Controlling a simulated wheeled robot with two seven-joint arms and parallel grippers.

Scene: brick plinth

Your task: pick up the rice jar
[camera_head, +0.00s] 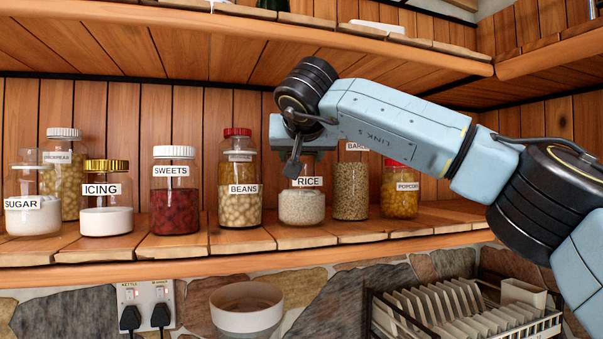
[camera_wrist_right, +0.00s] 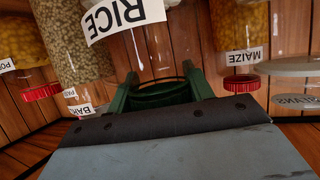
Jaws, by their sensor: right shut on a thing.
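The rice jar (camera_head: 302,207) is clear glass with white rice low in it and a white RICE label. It stands upright on the lower shelf between the beans jar and the barley jar. My right gripper (camera_head: 298,158) is at the top of this jar, reaching in from the right, and hides its upper part and lid. In the right wrist view the picture is upside down; the RICE label (camera_wrist_right: 125,17) is near the top. There the gripper's dark green fingers (camera_wrist_right: 165,92) are shut around the jar's top end. My left gripper is not in view.
Sweets (camera_head: 174,195), icing (camera_head: 106,205) and popcorn (camera_head: 399,195) jars share the shelf. An upper shelf (camera_head: 250,20) hangs above; a bowl (camera_head: 246,308) is below.

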